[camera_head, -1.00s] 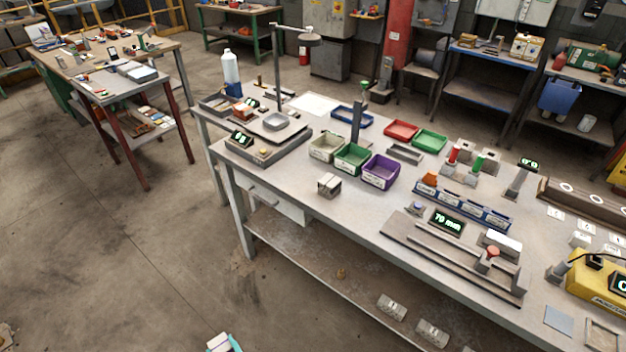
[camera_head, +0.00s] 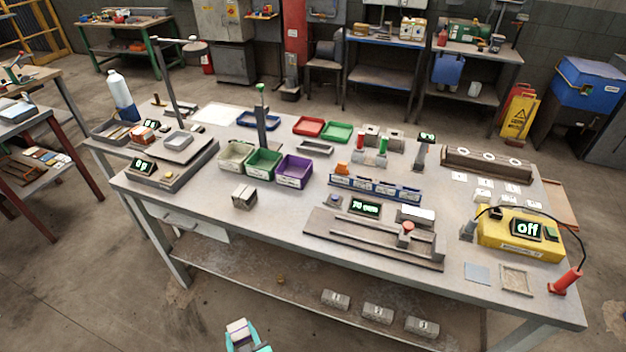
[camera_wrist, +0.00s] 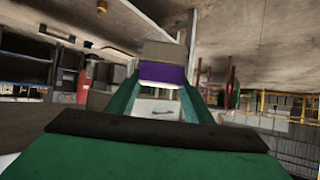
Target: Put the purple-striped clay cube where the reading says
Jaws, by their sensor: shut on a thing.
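The purple-striped clay cube (camera_wrist: 163,62) is between my gripper's fingers in the wrist view, pale with a purple band. In the head view, the cube (camera_head: 238,328) shows at the bottom edge, held in my gripper (camera_head: 246,340) in front of the workbench (camera_head: 260,225) and apart from it. My gripper is shut on the cube. A display on a ruler-like fixture (camera_head: 365,207) seems to read 70 mm. A scale display (camera_head: 143,166) at left is too small to read surely. A yellow box (camera_head: 500,240) shows "off".
Pale, green and purple bins (camera_head: 293,172) stand mid-bench, with a pale block (camera_head: 244,196) in front. A blue rack (camera_head: 375,190) is right of them. Red (camera_head: 308,126) and green (camera_head: 337,132) trays lie behind. A lower shelf (camera_head: 300,290) holds several blocks. Floor at front left is clear.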

